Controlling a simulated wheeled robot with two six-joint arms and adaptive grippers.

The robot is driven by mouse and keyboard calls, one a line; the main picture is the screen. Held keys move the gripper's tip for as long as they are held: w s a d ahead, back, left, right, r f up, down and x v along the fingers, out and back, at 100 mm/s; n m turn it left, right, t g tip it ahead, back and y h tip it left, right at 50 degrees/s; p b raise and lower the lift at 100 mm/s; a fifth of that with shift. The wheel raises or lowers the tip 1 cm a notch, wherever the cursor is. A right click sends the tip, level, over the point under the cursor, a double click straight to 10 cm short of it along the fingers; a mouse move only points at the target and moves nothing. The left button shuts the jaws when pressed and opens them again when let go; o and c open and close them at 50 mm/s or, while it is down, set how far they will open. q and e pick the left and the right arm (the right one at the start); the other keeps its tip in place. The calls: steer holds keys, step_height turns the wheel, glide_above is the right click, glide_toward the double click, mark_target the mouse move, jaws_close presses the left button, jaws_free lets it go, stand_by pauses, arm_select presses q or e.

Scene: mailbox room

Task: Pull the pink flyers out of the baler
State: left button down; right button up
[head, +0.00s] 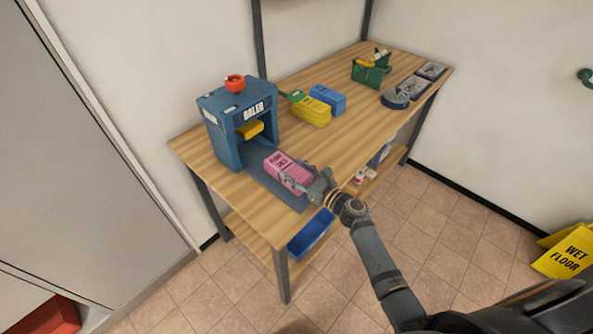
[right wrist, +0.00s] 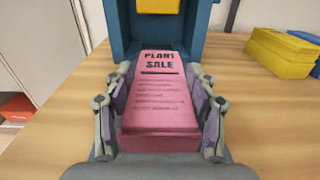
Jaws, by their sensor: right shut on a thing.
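The pink flyers (head: 286,172) form a block marked "PLANT SALE" and lie in front of the blue baler (head: 238,120), on the dark tray (head: 265,180) that runs out from its opening. My right gripper (head: 305,182) is shut on the pink flyers from the front edge of the table. In the right wrist view the flyers (right wrist: 157,95) sit between both fingers, with the baler (right wrist: 120,30) behind them. A yellow part (head: 250,130) shows inside the baler's opening. My left gripper is not in view.
Yellow (head: 311,112) and blue (head: 328,98) stacks stand right of the baler on the wooden table (head: 350,130). A green crate (head: 370,72) stands farther back. A blue bin (head: 311,233) is below the front edge.

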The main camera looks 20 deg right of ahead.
stand_by(0.3)
steer(key=o, duration=1.6)
steer(key=v, duration=1.2)
